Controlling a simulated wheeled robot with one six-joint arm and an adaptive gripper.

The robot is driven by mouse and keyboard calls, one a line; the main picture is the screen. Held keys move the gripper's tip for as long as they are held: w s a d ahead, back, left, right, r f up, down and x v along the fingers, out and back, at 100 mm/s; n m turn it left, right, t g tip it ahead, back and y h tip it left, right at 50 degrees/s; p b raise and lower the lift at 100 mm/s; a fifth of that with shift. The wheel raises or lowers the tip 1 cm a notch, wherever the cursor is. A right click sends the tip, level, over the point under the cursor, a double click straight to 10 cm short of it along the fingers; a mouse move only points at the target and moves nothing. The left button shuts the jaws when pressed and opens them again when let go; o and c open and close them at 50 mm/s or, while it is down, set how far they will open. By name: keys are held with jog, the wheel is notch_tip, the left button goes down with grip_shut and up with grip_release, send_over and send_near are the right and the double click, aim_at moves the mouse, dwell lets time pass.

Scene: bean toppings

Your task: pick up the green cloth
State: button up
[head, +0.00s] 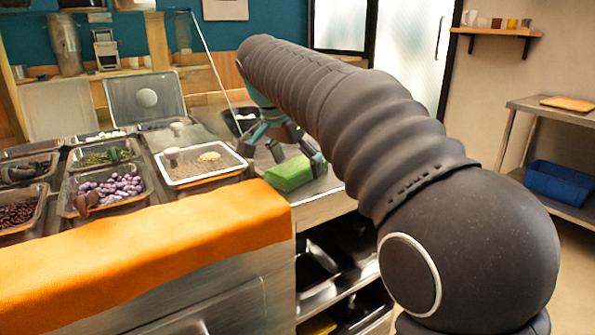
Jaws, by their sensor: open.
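The green cloth (290,174) lies as a folded bundle on the steel counter, near its right end and just right of a topping tray. My gripper (285,156) is above it, with its fingers spread apart and pointing down. One finger is close to the cloth's upper right side and another is left of it, behind. I cannot tell whether any finger touches the cloth. My arm crosses the view from the lower right and hides part of the counter behind.
A light-coloured topping tray (204,180) stands close left of the cloth. A tray of purple beans (108,193) sits further left among several others. An orange cover (150,245) hangs over the counter front. Black pans (318,260) lie on the shelf below.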

aim_at(303, 160)
jog(key=c, duration=1.3)
jog(key=shift+c, duration=0.2)
jog(key=shift+r, duration=0.1)
jog(key=shift+r, duration=0.65)
notch_tip(303, 160, up, 3)
jog(key=shift+f+p, duration=0.1)
jog(key=shift+p, duration=0.45)
jog(key=w+d+r, duration=0.6)
jog(key=w+d, duration=0.1)
jog(key=d, duration=0.2)
jog(key=shift+w+r, duration=0.15)
jog(key=shift+r, duration=0.2)
